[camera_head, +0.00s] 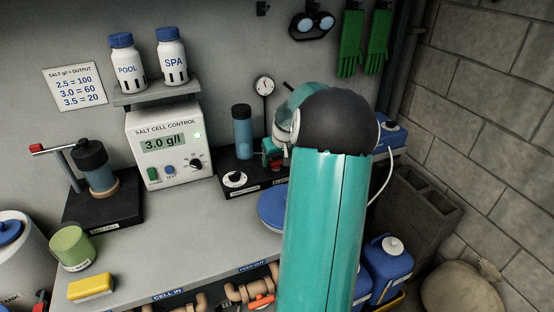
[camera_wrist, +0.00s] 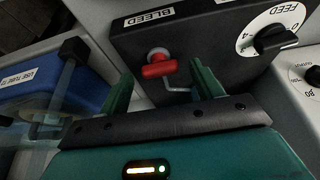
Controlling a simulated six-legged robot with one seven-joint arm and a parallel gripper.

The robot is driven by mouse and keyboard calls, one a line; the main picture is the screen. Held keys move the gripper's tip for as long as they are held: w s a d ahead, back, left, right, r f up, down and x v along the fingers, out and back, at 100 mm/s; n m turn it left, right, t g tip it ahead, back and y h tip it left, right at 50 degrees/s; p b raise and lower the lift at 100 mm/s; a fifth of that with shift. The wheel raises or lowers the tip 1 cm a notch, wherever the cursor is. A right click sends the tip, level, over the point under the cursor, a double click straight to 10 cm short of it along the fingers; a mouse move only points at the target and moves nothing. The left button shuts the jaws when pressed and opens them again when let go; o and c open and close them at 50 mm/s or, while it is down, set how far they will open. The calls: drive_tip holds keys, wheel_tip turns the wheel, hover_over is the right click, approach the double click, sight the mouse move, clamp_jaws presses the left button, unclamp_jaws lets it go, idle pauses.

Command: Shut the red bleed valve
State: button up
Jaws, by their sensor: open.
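The red bleed valve (camera_wrist: 159,68) is a small red handle on a pale fitting, on the dark box face below the BLEED label (camera_wrist: 150,17). A thin bent metal tube (camera_wrist: 178,87) shows just below it. My gripper (camera_wrist: 163,84) is open in the wrist view, one green finger on each side of the valve, lower in the picture. The valve shows in the gap between the fingertips; contact is not visible. In the head view my arm largely hides the gripper and the valve's place at the right end of the black feed unit (camera_head: 222,184).
In the wrist view, a FEED dial (camera_wrist: 275,39) is right of the valve and a blue container (camera_wrist: 75,93) is at left. In the head view, the salt cell control box (camera_head: 165,150), a green mug (camera_head: 72,248) and a yellow sponge (camera_head: 91,288) stand on the counter.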

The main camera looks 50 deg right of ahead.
drive_tip(key=shift+f, duration=0.2)
drive_tip(key=shift+c, duration=0.3)
drive_tip(key=c, duration=0.9)
